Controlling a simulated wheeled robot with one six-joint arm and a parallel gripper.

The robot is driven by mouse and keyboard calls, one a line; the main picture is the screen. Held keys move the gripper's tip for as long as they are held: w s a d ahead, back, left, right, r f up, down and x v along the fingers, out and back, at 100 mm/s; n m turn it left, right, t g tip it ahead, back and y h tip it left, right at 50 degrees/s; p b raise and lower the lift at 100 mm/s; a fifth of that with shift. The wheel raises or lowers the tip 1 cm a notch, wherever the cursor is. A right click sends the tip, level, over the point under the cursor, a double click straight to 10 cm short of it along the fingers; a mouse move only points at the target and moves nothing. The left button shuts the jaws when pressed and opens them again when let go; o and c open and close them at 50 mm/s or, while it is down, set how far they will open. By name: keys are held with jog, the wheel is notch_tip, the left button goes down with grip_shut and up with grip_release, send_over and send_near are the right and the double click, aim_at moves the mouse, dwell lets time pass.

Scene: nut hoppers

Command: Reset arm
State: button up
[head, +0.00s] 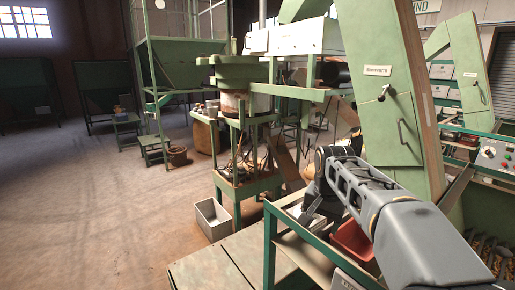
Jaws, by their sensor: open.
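My arm reaches in from the lower right of the head view and bends at a joint near the green bench. My gripper (311,206) hangs below that joint, small and partly hidden by the arm. It is open, and I see nothing held in it. It is above the bench, left of a red bin (350,240). The arm covers part of the bin.
A green machine panel (385,100) with a handle stands close behind the arm. A grey box (213,218) sits on the floor left of the green bench frame (270,245). Green hoppers (185,62) stand farther back. The floor at left is clear.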

jog(key=s+f+n+t, duration=0.1)
jog(key=s+f+n, duration=0.2)
jog(key=s, duration=0.5)
jog(key=s+f+n+t, duration=0.2)
jog(key=s+f, duration=0.3)
jog(key=s, duration=0.4)
jog(key=shift+d+f+n, duration=0.15)
jog(key=shift+n, duration=0.35)
